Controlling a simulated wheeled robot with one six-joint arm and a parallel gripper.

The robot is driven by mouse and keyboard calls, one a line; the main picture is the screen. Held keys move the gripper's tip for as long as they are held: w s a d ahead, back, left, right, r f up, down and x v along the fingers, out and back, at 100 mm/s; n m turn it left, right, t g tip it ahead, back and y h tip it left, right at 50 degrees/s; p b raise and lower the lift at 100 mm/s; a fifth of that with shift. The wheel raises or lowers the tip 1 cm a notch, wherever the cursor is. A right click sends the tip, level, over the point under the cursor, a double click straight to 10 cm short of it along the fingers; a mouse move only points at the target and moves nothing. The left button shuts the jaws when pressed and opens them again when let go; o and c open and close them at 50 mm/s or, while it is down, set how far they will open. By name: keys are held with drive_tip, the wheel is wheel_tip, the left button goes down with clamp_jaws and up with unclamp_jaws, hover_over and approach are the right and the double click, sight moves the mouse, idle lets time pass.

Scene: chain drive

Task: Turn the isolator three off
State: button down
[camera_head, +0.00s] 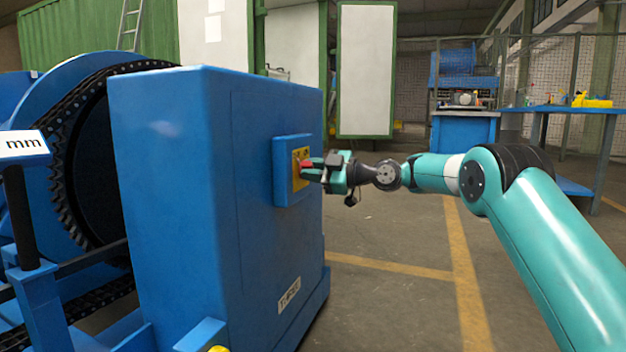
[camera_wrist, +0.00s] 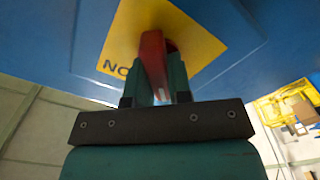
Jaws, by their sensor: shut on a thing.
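The isolator is a red handle on a yellow plate (camera_head: 296,170), set in a blue box (camera_head: 283,190) on the side of a large blue cabinet. In the wrist view the red handle (camera_wrist: 153,58) stands out from the yellow plate (camera_wrist: 195,38), on which the letters "NO" show. My gripper (camera_head: 318,170) is at the plate, its fingers level with the handle. In the wrist view my gripper (camera_wrist: 160,85) has its two green fingers on either side of the red handle, shut on it. The lower part of the handle is hidden between the fingers.
The blue cabinet (camera_head: 200,200) fills the left middle, with a chain wheel (camera_head: 75,150) behind it. A "mm" sign (camera_head: 25,145) stands at the far left. The floor (camera_head: 385,300) right of the cabinet is clear. A blue workbench (camera_head: 570,110) stands at the back right.

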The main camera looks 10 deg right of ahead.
drive_tip(key=shift+s+a, duration=0.1)
idle(0.5)
drive_tip(key=c, duration=1)
unclamp_jaws()
drive_tip(key=shift+c, duration=0.2)
